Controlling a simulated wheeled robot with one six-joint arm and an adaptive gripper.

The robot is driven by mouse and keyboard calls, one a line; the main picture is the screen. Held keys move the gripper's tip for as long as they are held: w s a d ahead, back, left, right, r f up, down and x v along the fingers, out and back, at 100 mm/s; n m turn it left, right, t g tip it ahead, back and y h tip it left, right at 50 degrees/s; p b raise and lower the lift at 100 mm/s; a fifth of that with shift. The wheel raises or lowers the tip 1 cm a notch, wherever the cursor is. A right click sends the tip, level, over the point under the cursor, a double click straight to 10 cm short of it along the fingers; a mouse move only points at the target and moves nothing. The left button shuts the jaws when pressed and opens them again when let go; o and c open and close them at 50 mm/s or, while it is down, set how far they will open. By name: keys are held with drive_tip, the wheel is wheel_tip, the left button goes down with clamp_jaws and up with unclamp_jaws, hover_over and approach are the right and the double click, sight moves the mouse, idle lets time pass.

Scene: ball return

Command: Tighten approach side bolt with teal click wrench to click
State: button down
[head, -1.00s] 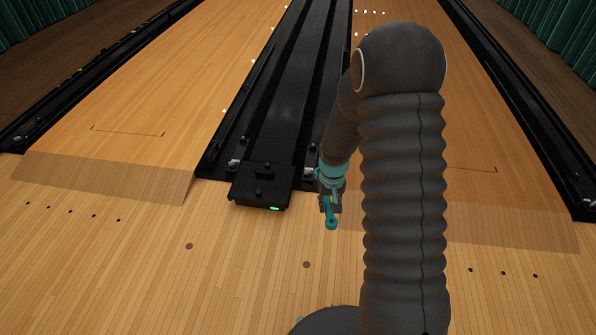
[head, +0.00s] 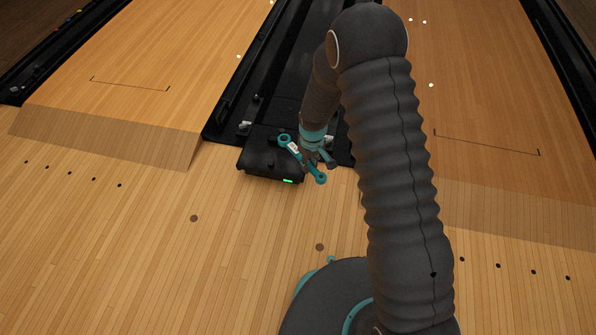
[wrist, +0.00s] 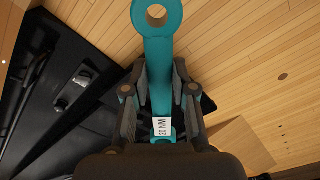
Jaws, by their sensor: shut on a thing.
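My gripper (head: 307,160) is shut on the teal click wrench (head: 320,178). It holds the wrench slanted above the right front of the black ball return box (head: 262,170), with a ring end at each side of the fingers. In the wrist view the wrench (wrist: 158,50) runs up between the fingers, with a white "20 NM" label and an open ring at the far end. A silver bolt-like fitting (head: 245,126) sits left of the box. One silver fitting (wrist: 82,77) shows on black metal in the wrist view, apart from the wrench. I cannot tell which is the approach side bolt.
A green light (head: 288,181) glows on the box front. The black ball return track runs back between two wooden lanes (head: 150,70). The wooden approach floor (head: 150,260) in front is clear. My arm covers much of the right side.

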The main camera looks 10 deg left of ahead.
drive_tip(key=shift+n, duration=0.8)
drive_tip(key=a, duration=0.1)
drive_tip(key=a+f, duration=0.1)
drive_tip(key=s+a+f, duration=0.1)
drive_tip(key=a, duration=0.1)
drive_tip(key=shift+f, duration=0.25)
drive_tip(key=shift+b, duration=0.4)
wheel_tip(320, 180, down, 6)
drive_tip(key=b, duration=0.4)
drive_tip(key=shift+f, duration=1.05)
idle(0.5)
drive_tip(key=s+a+m, duration=0.2)
drive_tip(key=a+m, duration=0.4)
drive_tip(key=a, duration=0.1)
drive_tip(key=s+a+m, duration=0.3)
drive_tip(key=a+m, duration=0.4)
drive_tip(key=shift+s, duration=0.25)
